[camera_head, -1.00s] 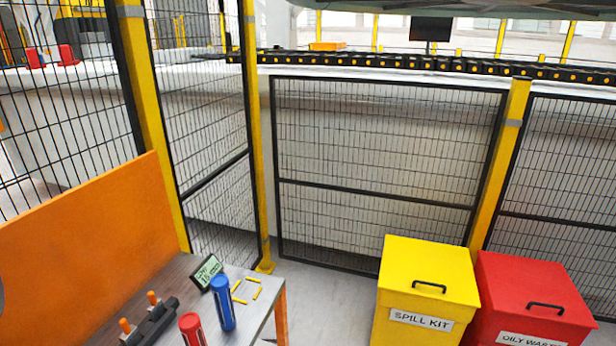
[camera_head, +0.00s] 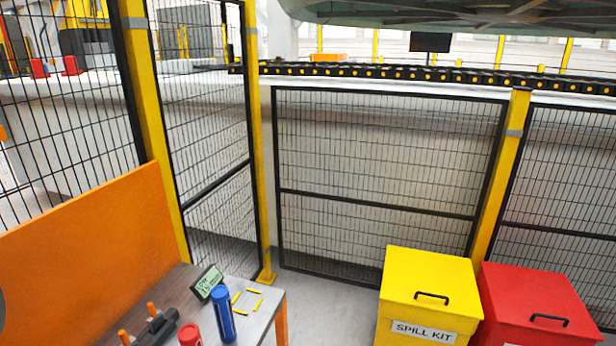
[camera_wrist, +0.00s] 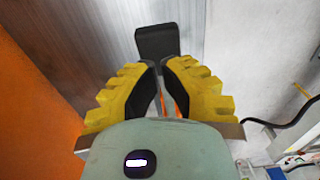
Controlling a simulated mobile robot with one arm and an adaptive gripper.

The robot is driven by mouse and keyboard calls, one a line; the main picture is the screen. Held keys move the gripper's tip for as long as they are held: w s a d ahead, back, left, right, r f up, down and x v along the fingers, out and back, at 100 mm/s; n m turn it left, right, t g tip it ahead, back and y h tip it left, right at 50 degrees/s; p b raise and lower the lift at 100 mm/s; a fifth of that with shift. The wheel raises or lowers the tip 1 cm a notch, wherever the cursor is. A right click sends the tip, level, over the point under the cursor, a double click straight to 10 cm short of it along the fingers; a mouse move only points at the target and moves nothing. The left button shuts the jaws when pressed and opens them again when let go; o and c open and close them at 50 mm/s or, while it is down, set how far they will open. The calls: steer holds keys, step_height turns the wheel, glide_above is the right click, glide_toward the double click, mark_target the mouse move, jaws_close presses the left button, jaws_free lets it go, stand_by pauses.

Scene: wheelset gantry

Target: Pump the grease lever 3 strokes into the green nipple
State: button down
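In the wrist view my gripper (camera_wrist: 161,66) has two yellow ribbed fingers with black pads. Their tips are close together, with a narrow gap. A thin orange strip (camera_wrist: 172,108) shows between the fingers; I cannot tell whether they touch it. A flat black piece (camera_wrist: 157,41) shows just beyond the fingertips, over a grey metal surface. I cannot tell whether it is the grease lever. In the head view a black fixture with two orange-topped posts (camera_head: 158,327) sits on the workbench, cut by the bottom edge. I cannot make out the green nipple in either view.
The grey bench top (camera_head: 250,325) holds a small display (camera_head: 207,283), a blue canister (camera_head: 222,315), a red canister (camera_head: 190,335) and a yellow-marked square (camera_head: 247,301). An orange panel (camera_head: 90,260) stands behind. A yellow bin (camera_head: 428,295) and a red bin (camera_head: 537,305) stand right, before mesh fencing (camera_head: 385,180).

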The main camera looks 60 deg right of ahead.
steer(key=shift+f+b, duration=3.65)
steer(key=shift+b, duration=0.15)
steer(key=shift+r+p, duration=1.85)
steer(key=shift+r, duration=2.8)
steer(key=c, duration=1.7)
jaws_free()
steer(key=shift+r+m+p, duration=0.4)
steer(key=shift+m+p, duration=0.2)
jaws_close()
step_height(320, 180, up, 3)
steer(key=m+p, duration=0.4)
steer(key=m, duration=0.1)
steer(key=shift+w+f, duration=0.1)
steer(key=shift+f, duration=0.1)
steer(key=shift+f+m+b, duration=0.4)
steer(key=shift+f+m, duration=2.25)
steer(key=shift+m, duration=0.25)
